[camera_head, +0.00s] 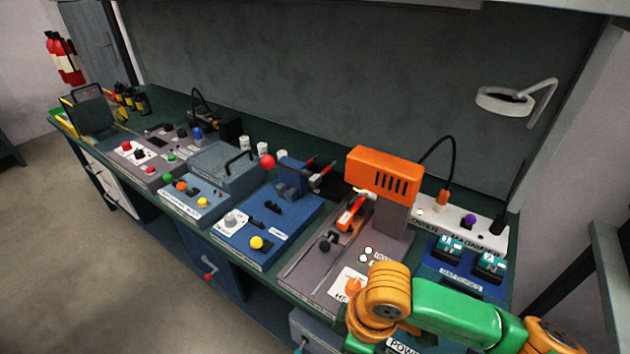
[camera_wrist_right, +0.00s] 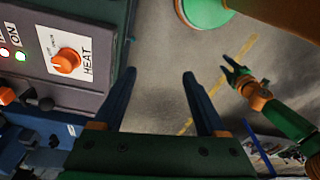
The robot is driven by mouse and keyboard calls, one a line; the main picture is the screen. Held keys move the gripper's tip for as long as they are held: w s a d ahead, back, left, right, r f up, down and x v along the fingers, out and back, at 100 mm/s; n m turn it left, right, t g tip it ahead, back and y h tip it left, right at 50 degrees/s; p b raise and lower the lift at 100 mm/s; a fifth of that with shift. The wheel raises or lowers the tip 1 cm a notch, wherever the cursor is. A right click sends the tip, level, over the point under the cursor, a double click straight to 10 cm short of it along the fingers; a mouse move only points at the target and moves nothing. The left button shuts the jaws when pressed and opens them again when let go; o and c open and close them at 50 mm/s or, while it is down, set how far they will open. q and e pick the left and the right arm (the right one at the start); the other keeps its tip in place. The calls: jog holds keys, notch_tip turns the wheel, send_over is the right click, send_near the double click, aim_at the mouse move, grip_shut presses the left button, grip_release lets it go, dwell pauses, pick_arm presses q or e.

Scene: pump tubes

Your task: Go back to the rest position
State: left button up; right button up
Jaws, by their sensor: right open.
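My right gripper (camera_wrist_right: 159,75) is open in the right wrist view, with two dark fingers apart and nothing between them. Beyond them is bare floor. The grey heater panel with an orange HEAT knob (camera_wrist_right: 66,61) is to the left of the fingers, apart from them. In the head view my green and orange right arm (camera_head: 455,310) reaches in from the lower right, in front of the bench; its fingers do not show there. My left gripper (camera_wrist_right: 233,72) shows small at the right of the wrist view, over the floor, its fingers spread and empty.
A lamp (camera_head: 505,101) hangs at the upper right. The floor (camera_head: 70,240) at left is clear.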

jog(key=s+a+f+m+t+y, duration=0.1)
jog(key=a+m+t+y, duration=0.15)
jog(key=a+y, duration=0.2)
jog(key=s+d+f+m+h, duration=0.3)
jog(key=d+f+m, duration=0.15)
jog(key=d, duration=0.35)
jog(key=s+d+f+m+h, duration=0.3)
jog(key=d+f+m, duration=0.15)
jog(key=d, duration=0.35)
notch_tip(320, 180, down, 15)
jog(key=s, duration=0.3)
jog(key=s+d+f+g, duration=0.1)
jog(key=s+f+g, duration=0.1)
jog(key=s+f, duration=0.7)
jog(key=s, duration=0.2)
jog(key=shift+s+d+f, duration=0.3)
jog(key=shift+s+d, duration=0.05)
jog(key=shift+d, duration=0.05)
